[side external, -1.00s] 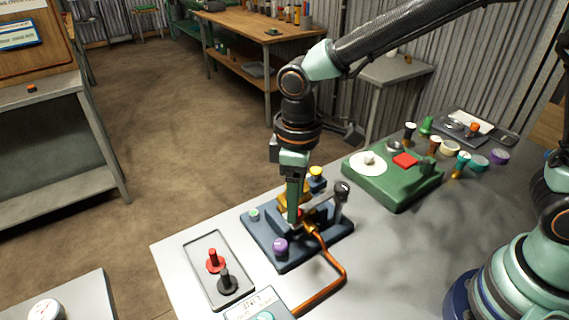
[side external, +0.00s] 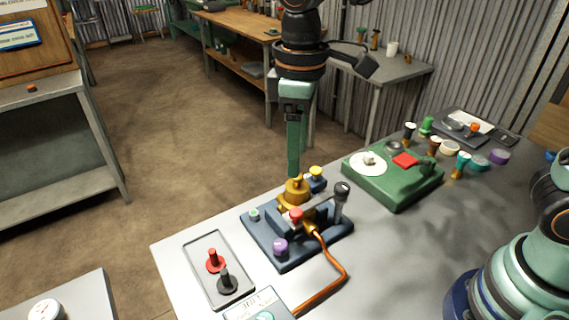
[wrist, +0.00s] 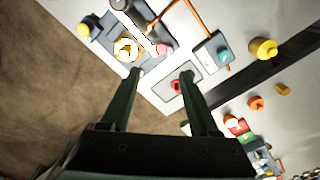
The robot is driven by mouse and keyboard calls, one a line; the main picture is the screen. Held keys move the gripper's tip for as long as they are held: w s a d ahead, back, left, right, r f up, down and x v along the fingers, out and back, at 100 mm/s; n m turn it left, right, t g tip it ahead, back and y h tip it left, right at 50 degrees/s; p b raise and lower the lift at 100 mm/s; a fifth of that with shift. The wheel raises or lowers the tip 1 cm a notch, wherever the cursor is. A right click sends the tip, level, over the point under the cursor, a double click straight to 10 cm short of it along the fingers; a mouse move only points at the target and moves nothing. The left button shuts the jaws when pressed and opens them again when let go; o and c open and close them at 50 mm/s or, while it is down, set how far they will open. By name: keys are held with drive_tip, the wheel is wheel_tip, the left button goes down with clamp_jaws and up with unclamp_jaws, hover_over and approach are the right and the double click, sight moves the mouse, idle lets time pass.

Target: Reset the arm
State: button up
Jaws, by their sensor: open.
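My gripper (side external: 294,174) hangs pointing down, its tips a little above or behind the brass fitting (side external: 295,192) in the side view; the exact gap is hard to tell. In the wrist view its two green fingers (wrist: 161,74) are spread apart with nothing between them. The brass fitting stands on a dark blue base plate (side external: 284,257) with a red knob (side external: 296,214), a purple knob (side external: 280,247) and a black-topped lever (side external: 341,197). The plate's brass fitting also shows in the wrist view (wrist: 127,47), beyond the left finger.
A grey tray (side external: 203,246) with red and black pegs lies at the front left. An orange hose (side external: 340,275) runs from the plate to a labelled box. A green unit (side external: 396,200) and several coloured knobs stand to the right.

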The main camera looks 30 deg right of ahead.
drive_tip(key=s+d+m+t, duration=0.2)
drive_tip(key=d+m, duration=0.2)
drive_tip(key=d, duration=0.5)
drive_tip(key=s+d+r+m+t, duration=0.1)
drive_tip(key=s+d+m+t, duration=0.2)
drive_tip(key=d, duration=0.7)
drive_tip(key=shift+d+r+m+t, duration=0.25)
drive_tip(key=shift+m+t, duration=0.05)
drive_tip(key=shift+m, duration=0.6)
